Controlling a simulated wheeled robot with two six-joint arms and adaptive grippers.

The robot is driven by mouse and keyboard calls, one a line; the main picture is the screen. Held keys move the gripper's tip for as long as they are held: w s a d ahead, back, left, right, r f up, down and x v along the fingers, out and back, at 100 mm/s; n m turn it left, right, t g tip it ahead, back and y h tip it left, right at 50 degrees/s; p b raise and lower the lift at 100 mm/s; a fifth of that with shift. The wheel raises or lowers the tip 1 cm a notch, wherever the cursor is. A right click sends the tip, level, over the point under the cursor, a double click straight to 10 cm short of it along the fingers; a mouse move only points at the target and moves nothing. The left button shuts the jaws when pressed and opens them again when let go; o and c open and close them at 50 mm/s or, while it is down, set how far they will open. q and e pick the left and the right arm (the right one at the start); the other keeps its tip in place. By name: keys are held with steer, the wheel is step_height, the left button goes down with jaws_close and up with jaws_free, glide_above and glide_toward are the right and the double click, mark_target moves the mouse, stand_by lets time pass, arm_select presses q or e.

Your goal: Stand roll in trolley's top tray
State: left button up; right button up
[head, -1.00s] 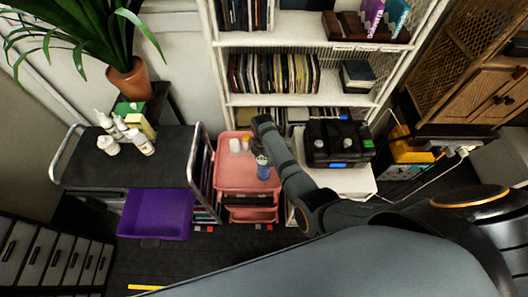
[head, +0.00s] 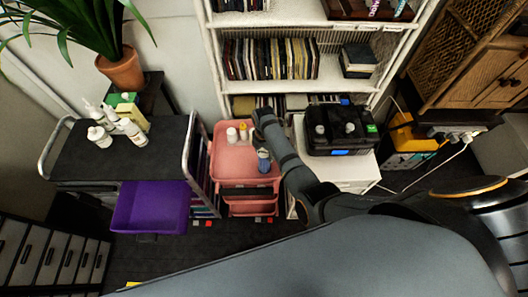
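The pink trolley (head: 226,171) stands in the middle of the head view, its top tray facing up. A small blue upright thing (head: 264,166), possibly the roll, shows at the right side of the top tray. I cannot tell whether it touches the tray floor. My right gripper (head: 263,150) is small and dark, pointing down over the tray right at the blue thing. Its fingers are too small to read, so I cannot tell whether they grip it. My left gripper is not in view.
A white jar (head: 232,135) and a yellow-capped one (head: 243,131) stand at the back of the top tray. A dark cart (head: 150,165) with white bottles and a purple bin (head: 150,208) is on the left. A black machine (head: 343,139) stands on the right.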

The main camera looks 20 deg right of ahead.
steer(key=shift+o, duration=1.1)
steer(key=shift+w+a, duration=0.1)
steer(key=shift+r, duration=0.1)
step_height(320, 180, up, 8)
steer(key=p, duration=0.8)
steer(key=shift+f, duration=0.2)
arm_select(q)
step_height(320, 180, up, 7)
steer(key=b, duration=0.1)
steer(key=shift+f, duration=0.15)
arm_select(e)
steer(key=shift+r, duration=2.25)
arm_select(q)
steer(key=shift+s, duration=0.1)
